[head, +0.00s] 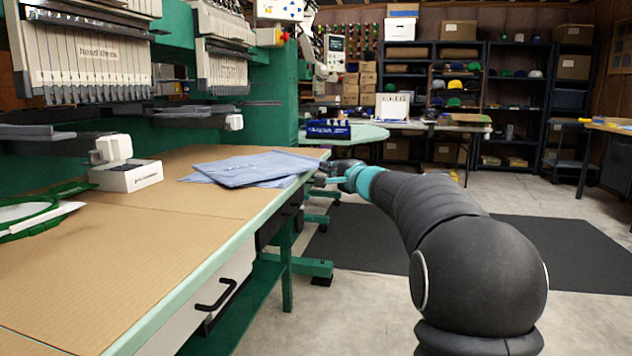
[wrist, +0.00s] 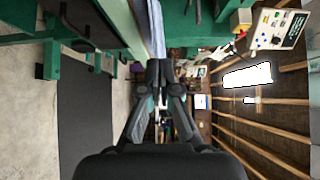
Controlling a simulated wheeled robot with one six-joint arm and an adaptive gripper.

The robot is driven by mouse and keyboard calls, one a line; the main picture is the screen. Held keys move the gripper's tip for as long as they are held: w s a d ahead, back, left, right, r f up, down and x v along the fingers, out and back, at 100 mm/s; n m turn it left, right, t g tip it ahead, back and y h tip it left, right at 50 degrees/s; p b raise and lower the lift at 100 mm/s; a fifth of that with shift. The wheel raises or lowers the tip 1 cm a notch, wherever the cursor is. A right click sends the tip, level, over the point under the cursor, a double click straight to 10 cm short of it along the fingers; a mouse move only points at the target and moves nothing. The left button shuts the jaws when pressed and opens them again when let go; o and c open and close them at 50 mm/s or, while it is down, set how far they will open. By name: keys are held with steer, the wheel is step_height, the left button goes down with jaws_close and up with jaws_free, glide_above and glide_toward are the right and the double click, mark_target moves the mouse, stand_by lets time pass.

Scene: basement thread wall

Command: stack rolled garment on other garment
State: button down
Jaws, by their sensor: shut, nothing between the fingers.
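A blue-grey folded garment (head: 240,170) lies flat near the far right end of the cardboard-topped table. More blue-grey cloth (head: 297,158) shows behind and under it, so at least two layers overlap. I cannot make out a clearly rolled garment. My gripper (head: 322,173) is just off the table's right edge, close to the right end of the cloth, at about its height. In the wrist view my gripper (wrist: 160,72) has its fingertips together with nothing between them. A bluish strip of cloth (wrist: 157,28) shows just beyond the tips.
The table (head: 130,225) has a green-edged rim and a drawer with a black handle below. A white box (head: 127,176) and a green hoop (head: 30,215) stand on its left part. Green embroidery machines overhang the back. The table's front middle is clear; floor with a dark mat (head: 540,245) lies right.

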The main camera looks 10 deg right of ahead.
steer(key=shift+w+a+b, duration=0.4)
steer(key=shift+w+a, duration=0.1)
steer(key=shift+a, duration=0.35)
steer(key=d+b+v, duration=0.2)
steer(key=v, duration=1.1)
steer(key=shift+w+d, duration=0.3)
steer(key=shift+w, duration=0.15)
steer(key=shift+a, duration=0.1)
